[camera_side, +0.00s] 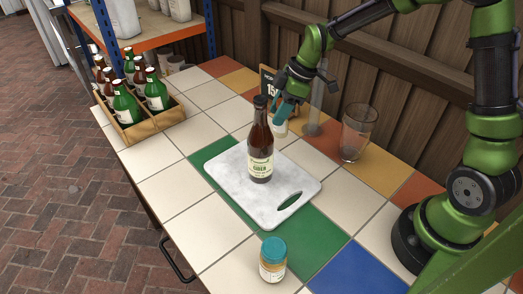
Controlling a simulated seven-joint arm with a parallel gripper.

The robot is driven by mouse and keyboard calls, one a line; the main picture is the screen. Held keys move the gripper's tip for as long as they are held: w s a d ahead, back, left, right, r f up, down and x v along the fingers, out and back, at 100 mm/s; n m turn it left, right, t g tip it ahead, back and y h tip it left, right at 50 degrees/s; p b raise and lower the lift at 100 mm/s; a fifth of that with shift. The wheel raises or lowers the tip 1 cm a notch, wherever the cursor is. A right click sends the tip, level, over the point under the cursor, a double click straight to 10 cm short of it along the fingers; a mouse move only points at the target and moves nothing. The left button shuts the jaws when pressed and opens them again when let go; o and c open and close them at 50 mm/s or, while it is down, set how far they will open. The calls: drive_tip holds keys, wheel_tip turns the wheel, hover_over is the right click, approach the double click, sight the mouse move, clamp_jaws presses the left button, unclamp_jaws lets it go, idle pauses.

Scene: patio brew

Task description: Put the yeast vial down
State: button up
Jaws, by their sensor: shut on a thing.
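My gripper (284,108) is at the back of the tiled table, just behind and to the right of the brown cider bottle. It is shut on the yeast vial (280,127), a small pale vessel that shows below the fingers. The bottle partly hides the vial, and I cannot tell whether its base touches the table.
The cider bottle (260,150) stands upright on a white marbled board (228,180). A clear glass (357,133) and a tall clear cylinder (316,108) stand to the right. A chalkboard sign (267,80) is behind. A teal-lidded jar (272,260) stands in front; a bottle crate (150,128) is left.

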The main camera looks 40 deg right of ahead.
drive_tip(key=shift+w+a+f, duration=0.2)
drive_tip(key=shift+w+f, duration=0.6)
drive_tip(key=shift+w, duration=1.4)
drive_tip(key=shift+w+a+f, duration=0.25)
drive_tip(key=shift+w+f, duration=0.55)
drive_tip(key=shift+w, duration=1.4)
drive_tip(key=shift+w+a+f, duration=0.2)
drive_tip(key=shift+w+f, duration=0.6)
drive_tip(key=shift+w, duration=1.4)
drive_tip(key=shift+f, duration=0.15)
drive_tip(key=o, duration=1.1)
drive_tip(key=shift+c, duration=0.2)
